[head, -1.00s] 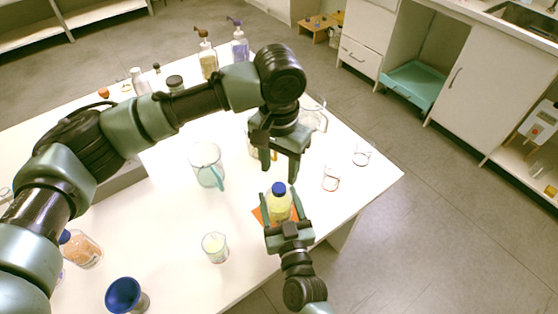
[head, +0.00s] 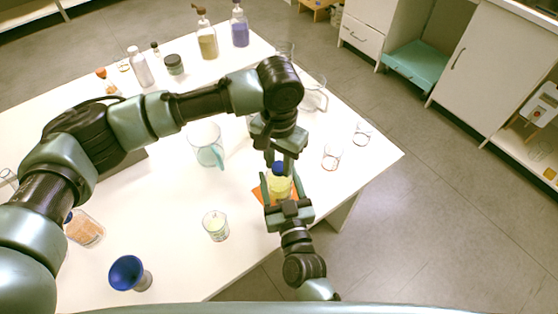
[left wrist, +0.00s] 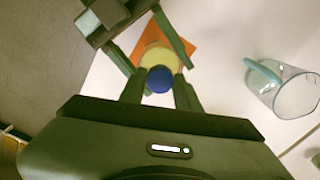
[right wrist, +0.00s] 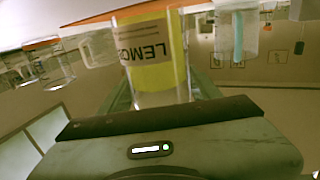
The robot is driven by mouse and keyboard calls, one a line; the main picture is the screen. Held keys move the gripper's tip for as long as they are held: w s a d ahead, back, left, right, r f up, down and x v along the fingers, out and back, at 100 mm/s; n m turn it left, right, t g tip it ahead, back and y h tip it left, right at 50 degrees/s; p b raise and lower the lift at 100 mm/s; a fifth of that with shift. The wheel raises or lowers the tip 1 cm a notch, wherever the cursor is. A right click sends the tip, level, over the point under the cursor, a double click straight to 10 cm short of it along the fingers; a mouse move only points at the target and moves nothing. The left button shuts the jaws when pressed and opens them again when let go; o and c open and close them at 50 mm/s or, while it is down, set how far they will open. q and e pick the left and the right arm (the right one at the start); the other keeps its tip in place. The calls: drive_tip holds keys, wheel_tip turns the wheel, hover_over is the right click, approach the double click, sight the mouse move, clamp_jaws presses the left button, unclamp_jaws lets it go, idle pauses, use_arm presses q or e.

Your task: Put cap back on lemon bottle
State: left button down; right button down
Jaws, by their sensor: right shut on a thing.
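The lemon bottle (head: 279,187) is clear with yellow contents and stands upright over an orange mat (head: 260,189). Its label shows in the right wrist view (right wrist: 150,52). My right gripper (head: 279,192) is shut on the bottle's body from the front. The blue cap (head: 279,168) sits at the top of the bottle; it also shows in the left wrist view (left wrist: 160,79). Whether it is seated fully I cannot tell. My left gripper (head: 279,160) points down just above the bottle, its fingers open on either side of the cap. The bottle's neck is hidden under the cap.
A glass pitcher (head: 205,145) and a small beaker (head: 216,226) stand left of the bottle. A blue funnel-shaped cup (head: 127,272) and an orange-filled jar (head: 84,228) are at front left. Two small glasses (head: 331,157) stand to the right, near the table edge.

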use_arm(q)
drive_tip(key=m, duration=0.4)
drive_tip(key=shift+m, duration=0.4)
drive_tip(key=c, duration=1)
unclamp_jaws()
drive_tip(key=shift+o, duration=0.2)
wheel_tip(320, 180, up, 12)
use_arm(e)
drive_tip(key=shift+c, duration=1.3)
unclamp_jaws()
